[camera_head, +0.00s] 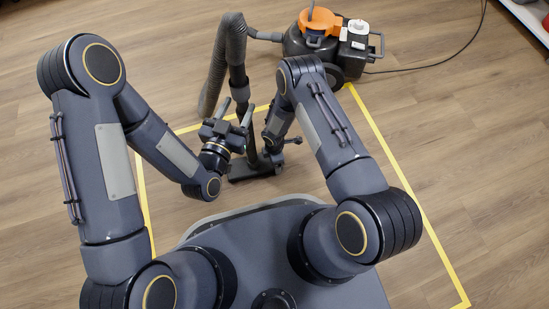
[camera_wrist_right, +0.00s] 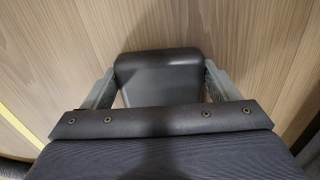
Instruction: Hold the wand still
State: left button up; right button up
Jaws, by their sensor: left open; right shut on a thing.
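The wand (camera_head: 239,82) is a dark tube that stands roughly upright, its ribbed hose bending over at the top and its flat floor head (camera_head: 245,173) on the floor. My left gripper (camera_head: 236,112) is open in front of the wand, its fingers pointing towards it. From this angle I cannot tell whether they touch. My right gripper (camera_wrist_right: 160,92) is shut on the wand; the right wrist view shows a dark, rounded part of it between the two fingers. In the head view my right arm partly hides this grip low on the wand.
The vacuum body (camera_head: 318,48), black with an orange top, stands on the floor at the back, joined by the hose. A yellow tape line (camera_head: 402,172) marks the wooden floor. A black cable (camera_head: 440,62) runs off right.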

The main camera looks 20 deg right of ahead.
pick_arm(q)
jog(key=shift+x, duration=2.8)
jog(key=shift+c, duration=0.2)
grip_shut()
jog(key=shift+r, duration=5.05)
jog(key=o, duration=1)
grip_release()
jog(key=shift+f, duration=0.1)
jog(key=shift+c, duration=0.2)
jog(key=v, duration=1.2)
pick_arm(e)
jog(key=o, duration=1.3)
